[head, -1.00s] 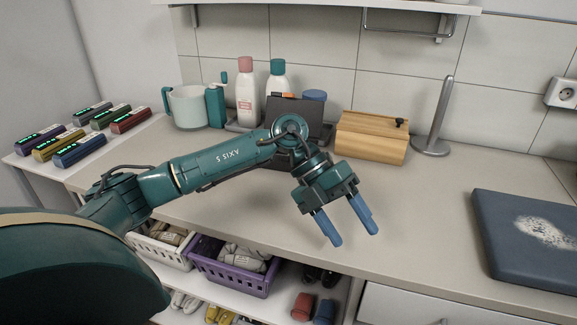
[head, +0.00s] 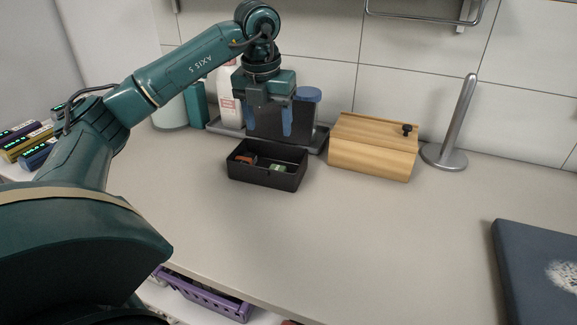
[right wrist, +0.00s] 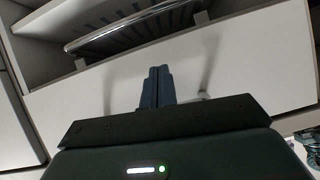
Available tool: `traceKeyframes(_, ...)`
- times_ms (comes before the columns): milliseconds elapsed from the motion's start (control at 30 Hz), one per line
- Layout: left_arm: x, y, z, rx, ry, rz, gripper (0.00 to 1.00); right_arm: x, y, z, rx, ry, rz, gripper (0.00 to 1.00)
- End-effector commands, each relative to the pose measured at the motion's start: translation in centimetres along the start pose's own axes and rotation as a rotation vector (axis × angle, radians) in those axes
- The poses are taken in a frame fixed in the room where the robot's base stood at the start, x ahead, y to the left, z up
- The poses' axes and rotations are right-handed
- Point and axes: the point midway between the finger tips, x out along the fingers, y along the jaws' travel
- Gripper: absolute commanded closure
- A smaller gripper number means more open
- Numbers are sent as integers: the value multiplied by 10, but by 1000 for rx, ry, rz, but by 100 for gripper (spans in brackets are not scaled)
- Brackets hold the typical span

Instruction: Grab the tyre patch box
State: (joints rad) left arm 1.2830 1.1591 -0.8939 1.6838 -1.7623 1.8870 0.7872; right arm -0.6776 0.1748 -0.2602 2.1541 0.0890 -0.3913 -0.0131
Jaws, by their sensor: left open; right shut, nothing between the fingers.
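A black open-topped box (head: 266,178) stands on the counter left of the middle. A small orange-red item (head: 245,159) and a small green-and-white item (head: 279,168) lie in it. I cannot tell which of these, if any, is the tyre patch box. My left gripper (head: 268,130) is open and points down above the box's back side, with nothing between its fingers. My right gripper (right wrist: 157,84) is shut and empty in the right wrist view, in front of a pale drawer front.
A dark upright panel (head: 268,124), a tray (head: 317,140) and bottles stand behind the box. A wooden bread box (head: 372,150) and a metal holder (head: 459,130) are to the right. A dark board (head: 530,265) lies at far right. The counter front is clear.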

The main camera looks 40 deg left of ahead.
Motion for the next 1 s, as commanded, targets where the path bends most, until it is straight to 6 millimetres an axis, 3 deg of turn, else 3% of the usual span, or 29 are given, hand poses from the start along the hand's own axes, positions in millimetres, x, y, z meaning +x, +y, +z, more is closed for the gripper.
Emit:
traceKeyframes(400, 69, 0, -1, 1, 4, 1, 38, 0, 0, 1, 4, 1, -1, 100)
traceKeyframes(633, 85, -2, -1, 1, 3, 1, 38, 0, 0, 0, 3, 1, 0, 100)
traceKeyframes(833, 115, -6, -2, 0, 5, 2, 38, -2, 0, -3, -2, 0, 2, 100)
traceKeyframes(1000, 129, -6, -1, 1, 1, 0, 38, -2, 0, -3, -4, -1, 3, 100)
